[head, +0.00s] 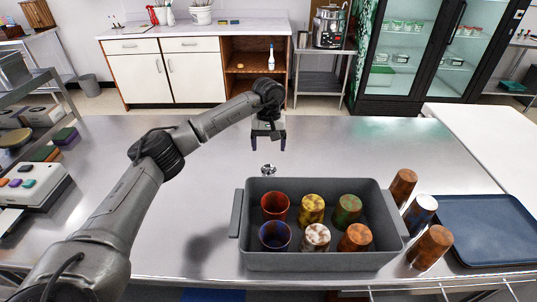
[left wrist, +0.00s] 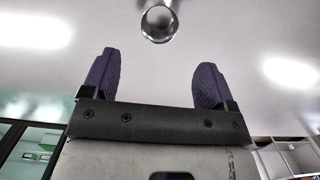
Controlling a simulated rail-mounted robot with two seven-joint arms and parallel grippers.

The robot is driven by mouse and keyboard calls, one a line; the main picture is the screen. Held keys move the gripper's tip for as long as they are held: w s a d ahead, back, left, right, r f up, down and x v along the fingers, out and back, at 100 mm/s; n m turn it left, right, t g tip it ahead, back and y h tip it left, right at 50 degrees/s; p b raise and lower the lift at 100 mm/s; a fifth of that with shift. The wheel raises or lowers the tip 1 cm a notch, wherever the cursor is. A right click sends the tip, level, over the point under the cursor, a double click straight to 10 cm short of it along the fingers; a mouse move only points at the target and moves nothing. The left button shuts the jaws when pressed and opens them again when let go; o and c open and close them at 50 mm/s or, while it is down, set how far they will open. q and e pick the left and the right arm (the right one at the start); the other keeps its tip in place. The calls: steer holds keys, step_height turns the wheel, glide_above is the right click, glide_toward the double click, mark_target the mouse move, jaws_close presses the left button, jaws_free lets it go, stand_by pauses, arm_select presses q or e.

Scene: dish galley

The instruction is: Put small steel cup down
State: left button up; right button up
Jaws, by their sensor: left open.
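The small steel cup (head: 268,170) stands on the steel table just behind the grey bin. In the left wrist view the cup (left wrist: 159,22) shows at the top edge, beyond the fingertips and apart from them. My left gripper (head: 268,146) is open and empty, above the table and a little beyond the cup in the head view. Its two purple-padded fingers (left wrist: 155,78) are spread wide with nothing between them. My right gripper is not in view.
A grey bin (head: 325,262) holds several coloured cups. Several more cups, one of them a brown cup (head: 430,249), stand right of it beside a blue tray (head: 490,228).

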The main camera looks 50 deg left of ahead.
arm_select(q)
steer(key=shift+o, duration=0.4)
steer(key=shift+w+a+r, duration=0.1)
steer(key=shift+r, duration=0.85)
